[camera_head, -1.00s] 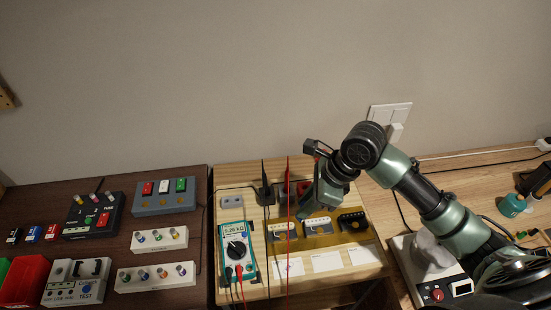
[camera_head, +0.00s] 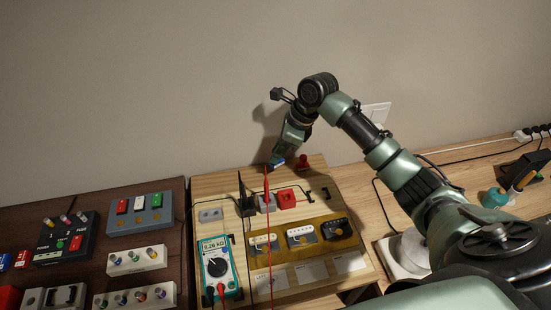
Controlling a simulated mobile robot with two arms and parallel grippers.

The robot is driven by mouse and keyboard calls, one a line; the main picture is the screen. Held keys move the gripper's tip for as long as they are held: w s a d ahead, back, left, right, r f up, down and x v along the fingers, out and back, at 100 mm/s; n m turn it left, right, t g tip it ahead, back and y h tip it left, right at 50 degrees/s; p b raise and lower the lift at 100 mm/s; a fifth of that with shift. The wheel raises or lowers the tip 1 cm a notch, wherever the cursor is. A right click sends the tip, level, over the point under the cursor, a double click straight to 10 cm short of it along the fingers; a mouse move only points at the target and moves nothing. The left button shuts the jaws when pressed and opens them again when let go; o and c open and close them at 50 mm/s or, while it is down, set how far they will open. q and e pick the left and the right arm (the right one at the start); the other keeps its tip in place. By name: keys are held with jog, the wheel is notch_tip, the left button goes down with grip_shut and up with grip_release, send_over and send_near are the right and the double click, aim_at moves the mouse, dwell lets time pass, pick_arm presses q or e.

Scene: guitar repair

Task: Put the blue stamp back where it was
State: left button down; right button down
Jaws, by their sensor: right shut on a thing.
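My right gripper (camera_head: 281,155) points down at the back edge of the light wooden board (camera_head: 220,184). It is shut on the blue stamp (camera_head: 278,163), of which only a small blue and pale part shows below the fingers. A red stamp (camera_head: 303,162) stands upright at the back of the board, just right of the blue one. I cannot tell whether the blue stamp touches the board. My left gripper is not in view.
A red block (camera_head: 287,198) and a grey block (camera_head: 267,204) sit in front of the gripper. Pickups (camera_head: 301,236) lie on a yellow mat. A teal multimeter (camera_head: 216,265) with red and black leads is at left. The wall is close behind.

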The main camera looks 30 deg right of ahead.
jog(key=f, duration=0.1)
jog(key=w+f, duration=0.1)
jog(key=w+f+p, duration=0.1)
jog(key=shift+w+d+f, duration=0.1)
jog(key=shift+d+f, duration=0.15)
jog(key=shift+d, duration=0.1)
notch_tip(320, 180, down, 2)
jog(key=shift+f, duration=0.2)
jog(key=shift+w+f+p, duration=0.15)
jog(key=shift+f+p, duration=0.1)
jog(key=shift+p, duration=0.25)
jog(key=shift+w+f, duration=0.1)
jog(key=shift+f, duration=0.25)
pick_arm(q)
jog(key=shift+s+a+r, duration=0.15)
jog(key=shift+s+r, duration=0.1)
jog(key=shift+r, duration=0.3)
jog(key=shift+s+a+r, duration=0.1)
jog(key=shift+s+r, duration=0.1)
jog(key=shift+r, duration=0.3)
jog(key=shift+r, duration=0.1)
